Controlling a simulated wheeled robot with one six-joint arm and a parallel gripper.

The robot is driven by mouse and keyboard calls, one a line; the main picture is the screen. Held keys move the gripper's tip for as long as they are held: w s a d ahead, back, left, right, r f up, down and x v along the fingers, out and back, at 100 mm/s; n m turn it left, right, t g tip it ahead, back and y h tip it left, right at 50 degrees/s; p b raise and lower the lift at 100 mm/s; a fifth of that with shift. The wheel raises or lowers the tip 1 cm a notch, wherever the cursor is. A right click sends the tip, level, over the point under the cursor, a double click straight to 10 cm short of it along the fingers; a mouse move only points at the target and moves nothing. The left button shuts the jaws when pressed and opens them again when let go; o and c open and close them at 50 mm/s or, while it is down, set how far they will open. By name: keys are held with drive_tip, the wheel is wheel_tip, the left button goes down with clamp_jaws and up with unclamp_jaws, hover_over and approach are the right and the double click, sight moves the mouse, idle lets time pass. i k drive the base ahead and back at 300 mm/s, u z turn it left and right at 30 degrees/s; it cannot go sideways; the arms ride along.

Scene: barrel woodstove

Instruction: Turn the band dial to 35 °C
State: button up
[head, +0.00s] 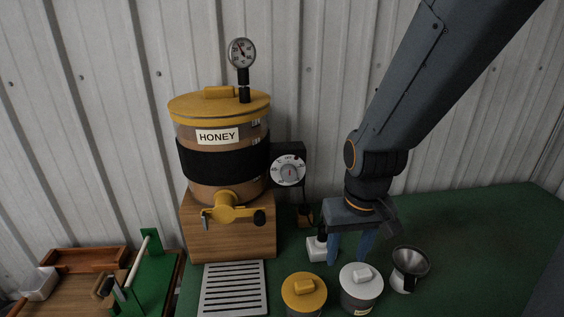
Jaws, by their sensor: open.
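The band dial (289,171) is a round white-faced knob with markings around its edge, on a dark box at the right side of the honey tank (222,165). Its numbers are too small to read for certain. A black band (222,160) wraps the tank beside the box. My gripper (351,258) points down with its blue fingers apart, to the right of the dial and lower, over the green table. It holds nothing that I can see and is clear of the dial.
A thermometer (241,53) rises from the yellow lid. The yellow tap (232,212) juts over a slotted drip tray (233,289). A yellow-lidded jar (304,292), a white-lidded jar (361,286) and a metal funnel (410,265) stand near my gripper. The green table (480,245) is free at right.

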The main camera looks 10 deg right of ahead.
sight(288, 172)
drive_tip(key=z, duration=0.85)
drive_tip(key=k, duration=0.75)
drive_tip(key=u, duration=0.3)
